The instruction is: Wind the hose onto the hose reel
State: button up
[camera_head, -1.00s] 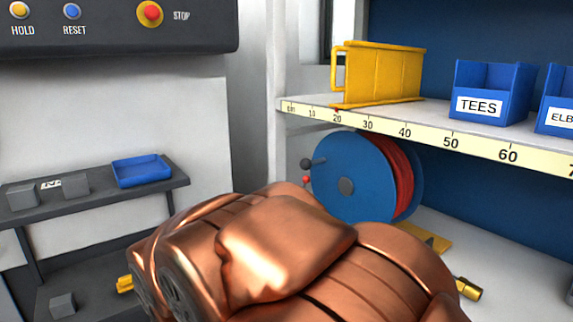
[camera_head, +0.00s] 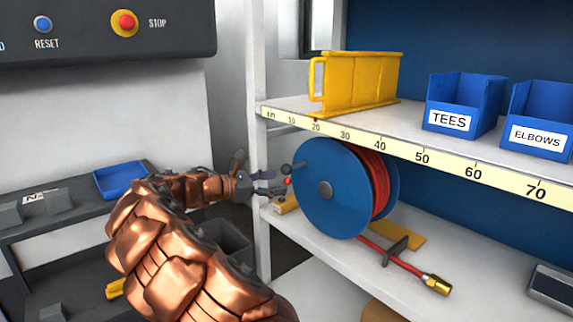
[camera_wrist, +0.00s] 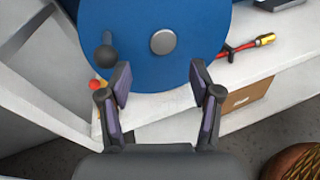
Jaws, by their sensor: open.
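The hose reel (camera_head: 325,190) has blue discs and stands on the lower shelf, with red hose (camera_head: 376,182) wound on it. A length of hose runs out to a brass nozzle (camera_head: 437,285) on the shelf. The reel's dark crank knob (camera_head: 287,169) is on its left face; in the wrist view the knob (camera_wrist: 106,57) is just beyond my left finger. A small red ball (camera_head: 287,181) is below it. My gripper (camera_head: 262,182) is open and empty, left of the reel. In the wrist view my gripper (camera_wrist: 159,85) has both fingers apart, facing the blue disc.
A yellow holder (camera_head: 355,83) and blue bins (camera_head: 462,105) stand on the upper shelf (camera_head: 450,165). A white shelf post (camera_head: 262,200) is close by my gripper. A dark bracket (camera_head: 396,250) stands at the loose hose. A cart with a blue tray (camera_head: 120,180) is at left.

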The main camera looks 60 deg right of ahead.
aim_at(287, 170)
jog(key=w+d+n+t+h+p, duration=0.1)
jog(key=w+d+n+h, duration=0.1)
jog(key=w+d+n, duration=0.3)
jog(key=shift+m, duration=0.3)
jog(key=shift+w+f+b+x, duration=0.1)
jog(key=shift+w+f+x, duration=0.05)
jog(key=shift+x, duration=0.95)
jog(key=shift+w+f+b+x, duration=0.1)
jog(key=shift+x, duration=1)
jog(key=shift+w+f+b+x, duration=0.1)
jog(key=shift+w+f+x, duration=0.05)
jog(key=shift+x, duration=0.95)
jog(key=shift+d, duration=0.15)
grip_shut()
